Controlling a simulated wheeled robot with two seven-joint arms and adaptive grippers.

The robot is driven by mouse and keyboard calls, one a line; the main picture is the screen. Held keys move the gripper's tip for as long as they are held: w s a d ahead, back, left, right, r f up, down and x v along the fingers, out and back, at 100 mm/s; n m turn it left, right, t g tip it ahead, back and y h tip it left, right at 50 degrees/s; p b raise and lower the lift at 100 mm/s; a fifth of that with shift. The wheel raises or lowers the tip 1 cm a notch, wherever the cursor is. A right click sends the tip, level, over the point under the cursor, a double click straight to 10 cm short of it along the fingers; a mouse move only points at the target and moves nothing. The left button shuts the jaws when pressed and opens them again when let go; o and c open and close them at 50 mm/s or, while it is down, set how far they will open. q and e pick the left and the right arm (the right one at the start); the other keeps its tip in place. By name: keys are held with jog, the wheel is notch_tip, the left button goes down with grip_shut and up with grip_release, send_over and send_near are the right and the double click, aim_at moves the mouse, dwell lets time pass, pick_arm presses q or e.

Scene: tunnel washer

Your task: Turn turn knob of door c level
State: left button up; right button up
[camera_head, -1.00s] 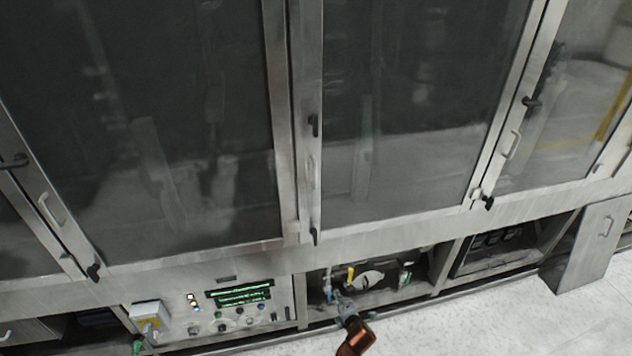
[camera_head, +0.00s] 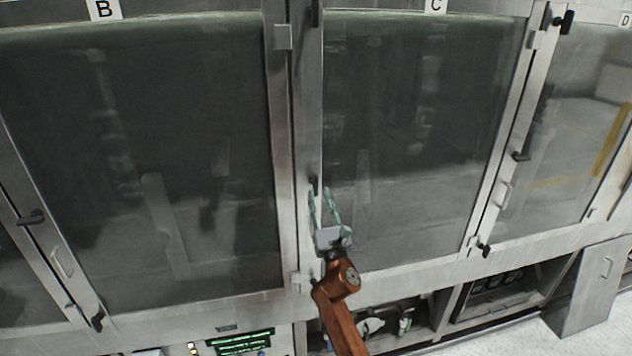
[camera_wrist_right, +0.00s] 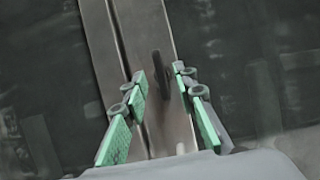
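Door C (camera_head: 430,130) is a tall, dark glass door in a metal frame, marked with a C label (camera_head: 436,5). Its black turn knob (camera_head: 313,184) is on the left frame upright and points roughly up and down. It also shows in the right wrist view (camera_wrist_right: 160,70). My right gripper (camera_head: 320,194) is open just below and in front of the knob, with green finger pads. In the right wrist view, the knob appears between the open fingertips (camera_wrist_right: 159,76), with no contact visible. My left gripper is not in view.
Door B (camera_head: 130,150) is to the left, with its own black knob (camera_head: 31,217) and pull handle (camera_head: 62,262). Door D (camera_head: 570,130) is to the right. A control panel (camera_head: 240,342) and an open lower bay (camera_head: 400,325) are below. Open floor (camera_head: 520,335) shows at lower right.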

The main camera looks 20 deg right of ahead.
aim_at(317, 187)
jog(key=x, duration=0.6)
jog(key=shift+f+p, duration=0.1)
jog(key=shift+p, duration=0.3)
jog(key=shift+c, duration=0.2)
grip_shut()
